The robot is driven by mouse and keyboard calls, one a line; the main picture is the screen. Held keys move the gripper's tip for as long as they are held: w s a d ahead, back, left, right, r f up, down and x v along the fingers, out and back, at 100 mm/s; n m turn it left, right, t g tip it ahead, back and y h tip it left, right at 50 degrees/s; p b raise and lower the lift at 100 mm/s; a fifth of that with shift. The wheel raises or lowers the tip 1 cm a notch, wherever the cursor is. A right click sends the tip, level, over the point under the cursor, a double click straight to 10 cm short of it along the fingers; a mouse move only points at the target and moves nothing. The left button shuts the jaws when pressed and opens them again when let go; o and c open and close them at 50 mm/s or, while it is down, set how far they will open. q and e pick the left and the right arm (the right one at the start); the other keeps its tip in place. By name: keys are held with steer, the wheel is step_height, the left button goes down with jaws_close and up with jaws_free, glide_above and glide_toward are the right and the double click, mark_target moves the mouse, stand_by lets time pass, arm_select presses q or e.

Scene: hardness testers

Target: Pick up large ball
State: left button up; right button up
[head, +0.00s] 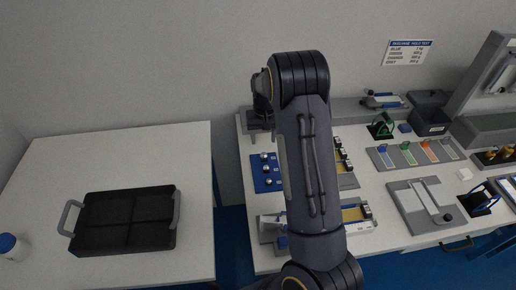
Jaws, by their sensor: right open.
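Small shiny silver balls (268,182) sit in a column on a blue plate (258,187) at the left side of the right-hand table. The balls are too small in the head view to tell surely which is the large one. My right arm stands upright across the middle of the view, just right of the balls, and hides part of the table. My right gripper (261,122) is dark, partly hidden by my arm, and appears just beyond the blue plate. It is open, and I see nothing held. My left gripper is not in view.
A black tray (91,228) with grey handles lies on the left table, near a white jar with a blue lid (8,245). A grey plate with coloured tags (385,158), a dark bin (428,122) and a grey block (408,208) stand right of my arm.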

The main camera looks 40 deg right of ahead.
mark_target(264, 153)
steer(key=shift+d+f, duration=0.2)
steer(key=shift+f, duration=0.25)
steer(key=f+p, duration=0.1)
steer(key=f, duration=0.2)
steer(key=f+p, duration=0.1)
steer(key=f, duration=0.2)
steer(key=shift+s+a+f, duration=0.2)
steer(key=shift+f, duration=0.4)
steer(key=c, duration=1.1)
steer(key=shift+r, duration=0.1)
